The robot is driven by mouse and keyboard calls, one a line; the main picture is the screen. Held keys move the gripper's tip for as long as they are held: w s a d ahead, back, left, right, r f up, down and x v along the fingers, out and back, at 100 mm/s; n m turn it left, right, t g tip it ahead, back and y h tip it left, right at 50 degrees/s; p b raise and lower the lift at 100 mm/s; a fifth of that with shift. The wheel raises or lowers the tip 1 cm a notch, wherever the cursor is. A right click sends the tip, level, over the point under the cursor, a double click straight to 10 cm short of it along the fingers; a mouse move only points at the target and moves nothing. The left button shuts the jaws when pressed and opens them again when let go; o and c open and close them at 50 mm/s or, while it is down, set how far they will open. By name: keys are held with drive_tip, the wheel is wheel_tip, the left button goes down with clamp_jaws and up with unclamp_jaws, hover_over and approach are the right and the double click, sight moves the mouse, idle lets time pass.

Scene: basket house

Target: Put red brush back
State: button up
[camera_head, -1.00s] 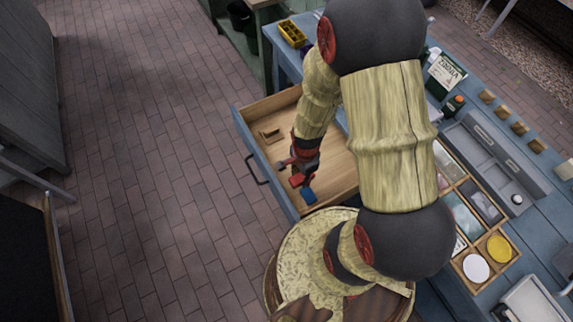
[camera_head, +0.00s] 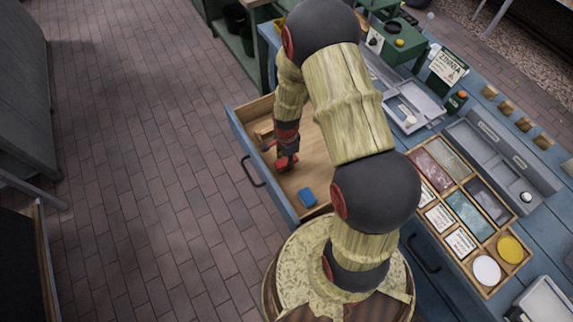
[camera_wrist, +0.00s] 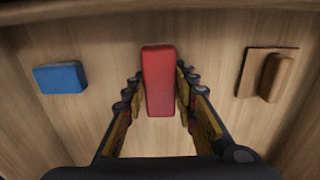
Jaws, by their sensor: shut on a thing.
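My gripper (camera_head: 284,160) is inside the open drawer (camera_head: 262,172), shut on the red brush (camera_head: 282,166). In the wrist view the red brush (camera_wrist: 158,85) is a red block between the two fingers (camera_wrist: 160,100), pointing away from the palm. I cannot tell whether it touches the drawer floor. A blue block (camera_head: 307,197) lies on the drawer floor, apart from the gripper; it is at the left in the wrist view (camera_wrist: 60,78). A brown wooden piece (camera_wrist: 274,77) lies at the right there.
The blue workbench (camera_head: 490,235) is to the right, with a sectioned tray (camera_head: 460,262) of coloured pieces, a grey tray (camera_head: 421,105) and a green-and-white box (camera_head: 446,66). Bare drawer floor lies around the gripper. The brick floor at the left is clear.

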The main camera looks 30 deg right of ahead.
drive_tip(key=shift+s+f, duration=0.1)
drive_tip(key=shift+f, duration=0.9)
drive_tip(key=shift+f+b, duration=0.15)
drive_tip(key=shift+b, duration=0.2)
drive_tip(key=o, duration=1.1)
